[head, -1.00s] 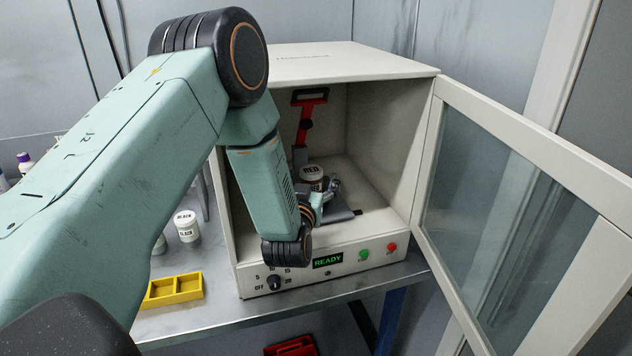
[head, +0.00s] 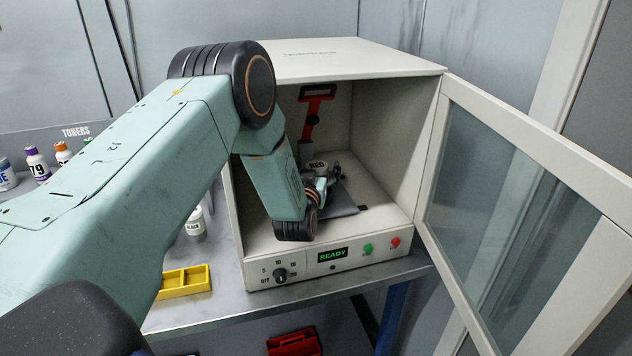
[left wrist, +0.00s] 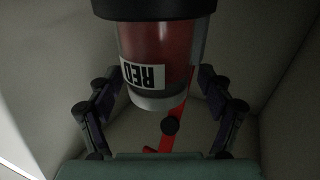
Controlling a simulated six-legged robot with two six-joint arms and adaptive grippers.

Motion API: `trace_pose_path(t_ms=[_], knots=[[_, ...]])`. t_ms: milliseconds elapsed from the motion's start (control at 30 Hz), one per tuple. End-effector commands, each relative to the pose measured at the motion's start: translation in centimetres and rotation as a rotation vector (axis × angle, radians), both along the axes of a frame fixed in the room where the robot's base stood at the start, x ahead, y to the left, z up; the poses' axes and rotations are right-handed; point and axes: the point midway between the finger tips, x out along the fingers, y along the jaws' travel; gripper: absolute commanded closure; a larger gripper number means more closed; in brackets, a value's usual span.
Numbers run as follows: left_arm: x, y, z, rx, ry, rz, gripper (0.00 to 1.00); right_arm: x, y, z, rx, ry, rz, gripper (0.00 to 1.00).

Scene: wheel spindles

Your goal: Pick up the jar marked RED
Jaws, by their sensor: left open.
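A dark band hides the jar's lower end. My right gripper is not in view.
A red clamp arm (head: 313,118) stands behind the jar. The cabinet's glass door (head: 500,200) hangs open at the right. A BLACK jar (head: 195,223) and a yellow tray (head: 184,281) are on the bench at the left. Toner bottles (head: 38,165) stand further left.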

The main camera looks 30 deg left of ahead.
Motion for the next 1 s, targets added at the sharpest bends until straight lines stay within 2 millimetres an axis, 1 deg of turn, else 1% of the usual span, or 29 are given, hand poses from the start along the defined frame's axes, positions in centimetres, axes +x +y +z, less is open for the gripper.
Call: trace_pose_path(t_ms=[33, 67, 800, 1000], knots=[[-0.01, -0.03, -0.02, 0.000, 0.000, 0.000, 0.23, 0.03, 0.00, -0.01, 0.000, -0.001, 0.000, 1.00], [-0.01, -0.03, -0.03, 0.000, 0.000, -0.001, 0.25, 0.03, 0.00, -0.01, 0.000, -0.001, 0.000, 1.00], [-0.05, -0.03, -0.08, -0.001, 0.002, -0.001, 0.88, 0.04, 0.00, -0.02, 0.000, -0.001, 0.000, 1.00], [-0.03, -0.05, -0.02, 0.000, 0.001, -0.001, 0.89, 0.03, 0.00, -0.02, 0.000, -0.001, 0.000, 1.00]])
